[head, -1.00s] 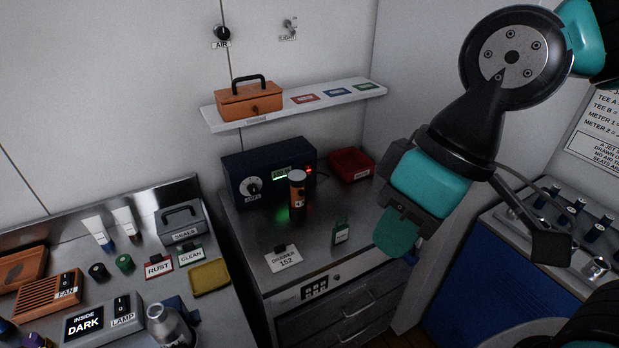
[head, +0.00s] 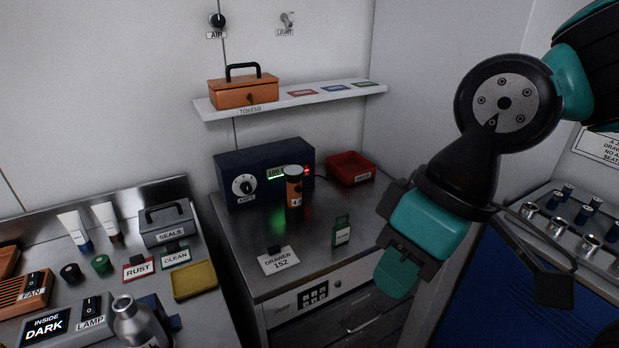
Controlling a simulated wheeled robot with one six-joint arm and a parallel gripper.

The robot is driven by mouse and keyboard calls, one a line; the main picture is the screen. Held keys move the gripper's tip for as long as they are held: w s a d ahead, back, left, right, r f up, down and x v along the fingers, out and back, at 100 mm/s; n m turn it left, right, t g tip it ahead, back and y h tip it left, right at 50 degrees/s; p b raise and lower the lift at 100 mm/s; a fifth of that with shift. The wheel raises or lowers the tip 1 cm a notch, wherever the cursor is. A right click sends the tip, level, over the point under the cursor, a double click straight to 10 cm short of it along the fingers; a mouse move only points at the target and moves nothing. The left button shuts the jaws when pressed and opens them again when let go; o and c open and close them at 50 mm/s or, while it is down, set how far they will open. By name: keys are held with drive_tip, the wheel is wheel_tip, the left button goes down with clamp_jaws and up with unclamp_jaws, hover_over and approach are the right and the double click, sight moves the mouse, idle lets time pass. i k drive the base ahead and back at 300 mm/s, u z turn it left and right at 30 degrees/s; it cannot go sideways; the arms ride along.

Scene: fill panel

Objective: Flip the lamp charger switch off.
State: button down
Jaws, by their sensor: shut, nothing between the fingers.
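A dark blue box (head: 264,172) stands at the back of the middle counter, with a white AMPS dial (head: 244,186), a green lit display (head: 276,173) and a small red lit spot (head: 306,172), perhaps a switch. No label naming it a lamp charger is readable. An orange and black cylinder (head: 294,188) stands upright before it, hiding part of its front. My gripper (head: 397,284) is shut and empty, right of the cylinder, touching neither switch.
A green tag (head: 342,230) and a DRAWER 152 card (head: 279,261) are on the middle counter. A red bin (head: 350,168) stands at its back right. A shelf (head: 220,114) bears an orange box (head: 243,92). A metal bottle (head: 132,322) stands near the LAMP switch.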

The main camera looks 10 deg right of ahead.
sight(307, 166)
drive_tip(key=k, duration=1.2)
drive_tip(key=z, duration=0.85)
drive_tip(key=i, duration=1.6)
drive_tip(key=u, duration=0.85)
drive_tip(key=i, duration=0.6)
drive_tip(key=u, duration=0.5)
